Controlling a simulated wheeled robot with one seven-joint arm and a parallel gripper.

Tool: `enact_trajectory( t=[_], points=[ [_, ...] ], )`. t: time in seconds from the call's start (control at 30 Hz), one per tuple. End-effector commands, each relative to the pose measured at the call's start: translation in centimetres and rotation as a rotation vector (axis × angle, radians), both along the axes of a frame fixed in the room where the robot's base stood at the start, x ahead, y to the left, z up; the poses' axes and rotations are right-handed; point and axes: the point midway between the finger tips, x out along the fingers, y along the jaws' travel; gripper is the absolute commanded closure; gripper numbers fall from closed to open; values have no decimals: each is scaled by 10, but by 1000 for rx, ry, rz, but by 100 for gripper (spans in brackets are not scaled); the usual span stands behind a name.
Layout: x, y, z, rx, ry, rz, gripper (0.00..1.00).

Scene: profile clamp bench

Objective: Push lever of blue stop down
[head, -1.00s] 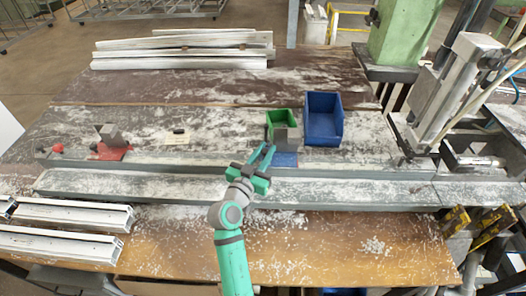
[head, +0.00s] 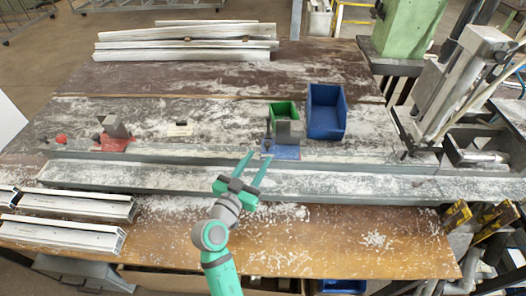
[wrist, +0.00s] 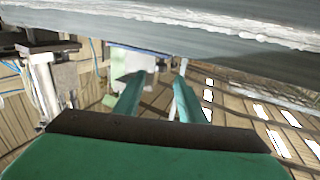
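The blue stop (head: 285,153) sits on the rail at the back of the bench, with a grey block (head: 290,133) on it. A thin dark upright piece, apparently its lever (head: 267,136), stands at the block's left side. My gripper (head: 259,156) is in front of the stop and slightly left, with its two green fingers pointing toward it. The fingers are apart with nothing between them; the wrist view also shows the open gripper (wrist: 155,75). I cannot tell from the head view whether a fingertip touches the stop. The stop is not clearly recognisable in the wrist view.
A green bin (head: 283,112) and a blue bin (head: 325,112) stand behind the stop. A red stop (head: 112,144) is at the left. A long grey front rail (head: 350,184) runs below my fingers. White profiles (head: 75,206) lie front left; a machine (head: 455,90) stands right.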

Motion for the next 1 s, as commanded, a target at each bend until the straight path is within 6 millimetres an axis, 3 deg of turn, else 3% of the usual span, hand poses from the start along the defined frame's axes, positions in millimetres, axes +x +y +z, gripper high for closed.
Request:
enact_trajectory(
  t=[0.27, 1.0],
  points=[
    [-21, 11, 0, 1, 0, 1, 63],
    [-22, 16, 0, 1, 0, 8, 63]
  ],
)
